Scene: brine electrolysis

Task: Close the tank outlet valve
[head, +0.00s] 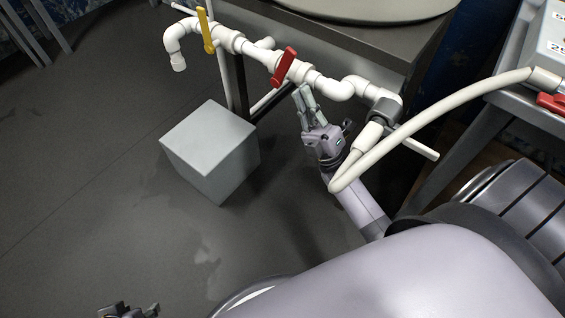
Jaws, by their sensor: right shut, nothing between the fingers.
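A white pipe (335,88) runs below the tank stand and carries two valves. One has a red handle (284,66), which stands tilted across the pipe. The other has a yellow handle (205,30) farther left, also across the pipe. I cannot tell from labels which one is the tank outlet valve. My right gripper (303,93) is shut and empty, its fingertips just below the red handle's lower end; I cannot tell whether they touch. My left gripper (129,310) shows only partly at the bottom edge, far from the valves, and its jaw state is unclear.
A grey box (211,148) stands on the floor left of my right gripper. The dark tank stand (400,42) is behind the pipe.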

